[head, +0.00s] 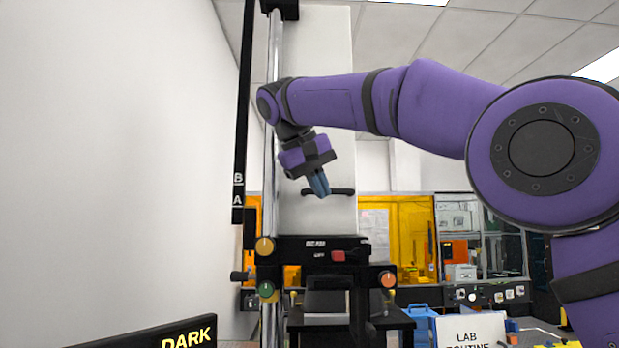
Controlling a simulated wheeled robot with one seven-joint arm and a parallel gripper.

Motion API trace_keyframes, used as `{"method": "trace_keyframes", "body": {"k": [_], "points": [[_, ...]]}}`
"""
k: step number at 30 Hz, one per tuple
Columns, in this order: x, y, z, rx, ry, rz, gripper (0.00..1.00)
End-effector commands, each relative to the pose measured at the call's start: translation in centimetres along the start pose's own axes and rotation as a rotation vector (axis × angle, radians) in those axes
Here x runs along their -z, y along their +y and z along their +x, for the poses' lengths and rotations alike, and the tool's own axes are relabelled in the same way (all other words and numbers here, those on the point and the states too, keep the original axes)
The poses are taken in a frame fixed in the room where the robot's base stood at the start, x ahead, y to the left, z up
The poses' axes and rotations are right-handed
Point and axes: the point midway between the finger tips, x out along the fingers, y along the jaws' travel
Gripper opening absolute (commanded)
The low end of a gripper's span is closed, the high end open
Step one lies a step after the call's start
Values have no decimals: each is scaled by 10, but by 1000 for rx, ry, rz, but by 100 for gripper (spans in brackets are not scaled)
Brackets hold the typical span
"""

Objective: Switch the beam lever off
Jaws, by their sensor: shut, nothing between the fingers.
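A black instrument head (300,243) crosses the tall column, with small white lettering on its face that is too small to read surely. A small red piece (338,256) sits on this face; it may be the beam lever, but its setting cannot be told. My gripper (320,190) hangs above the instrument head with its blue fingers together and empty, pointing down and slightly right. It looks apart from the red piece. The fingertips overlap a dark handle (340,192) on the white panel; whether they touch cannot be told.
Yellow (264,246), green (266,290) and orange (388,280) knobs surround the instrument head. A bright vertical rod (272,130) and a black strip marked A and B (240,120) stand left of my gripper. A DARK sign (185,337) and a LAB ROUTINE sign (468,332) are low in front.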

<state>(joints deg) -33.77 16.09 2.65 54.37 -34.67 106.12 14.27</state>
Motion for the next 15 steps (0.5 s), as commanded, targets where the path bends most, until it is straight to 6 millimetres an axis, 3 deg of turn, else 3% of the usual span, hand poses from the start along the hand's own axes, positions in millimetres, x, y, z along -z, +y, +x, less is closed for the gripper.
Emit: {"method": "trace_keyframes", "body": {"k": [6, 15], "points": [[1, -8, -21, 0, 1, -2, 0], [1, -9, -26, 0, -1, -1, 0]]}}
